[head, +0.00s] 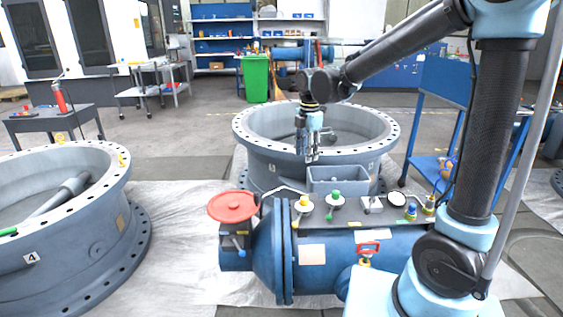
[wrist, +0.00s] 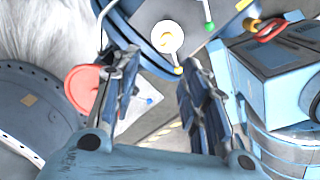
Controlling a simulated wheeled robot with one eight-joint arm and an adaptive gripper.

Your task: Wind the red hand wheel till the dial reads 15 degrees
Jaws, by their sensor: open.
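The red hand wheel (head: 231,206) lies flat on top of the left end of a blue valve body (head: 327,250). It also shows at the left of the wrist view (wrist: 82,88), partly hidden behind a finger. My gripper (head: 311,156) hangs open and empty, pointing down, above and behind the valve body, to the right of the wheel and apart from it. Its two fingers stand wide apart in the wrist view (wrist: 155,78).
A yellow-knobbed lever (head: 303,204) and a green-knobbed lever (head: 335,199) stand on the panel. A grey box (head: 338,179) is behind them. A red handle (head: 368,248) is on the front. Large flanged rings stand behind (head: 250,152) and left (head: 75,235).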

